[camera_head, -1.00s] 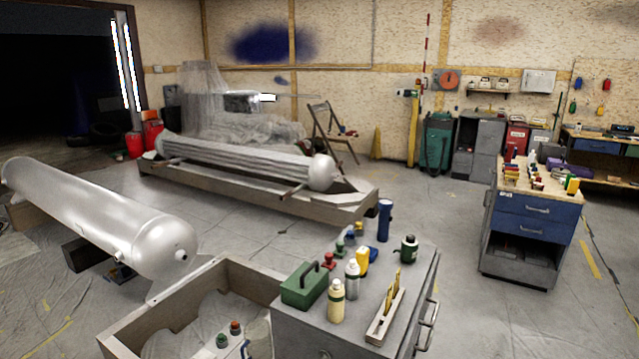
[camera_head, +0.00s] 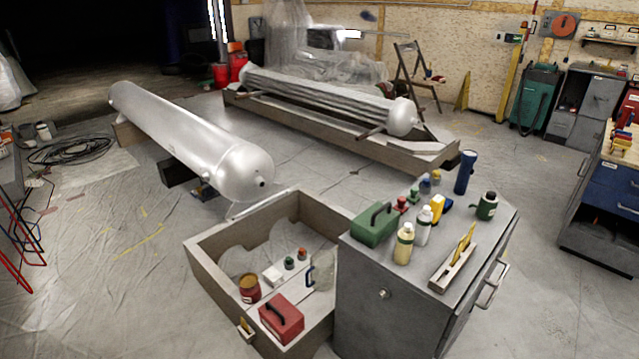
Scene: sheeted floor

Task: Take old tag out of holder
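On top of the grey cabinet (camera_head: 385,285), a pale slotted block (camera_head: 440,280) holds yellow tag-like pieces (camera_head: 466,240) standing upright near the right edge. A small holder (camera_head: 247,334) with a yellow piece (camera_head: 242,322) in it sits on the outer face of the open wooden crate (camera_head: 212,281), at its near left corner. It is too small to read. I cannot tell which of these is the old tag. Neither of my grippers is in view.
The crate holds a red box (camera_head: 281,318), a brown-red can (camera_head: 249,288) and a clear jug (camera_head: 321,270). A green box (camera_head: 375,224) and several bottles crowd the cabinet top. A long silver tank (camera_head: 190,140) lies behind. The sheeted floor (camera_head: 110,260) at left is mostly clear.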

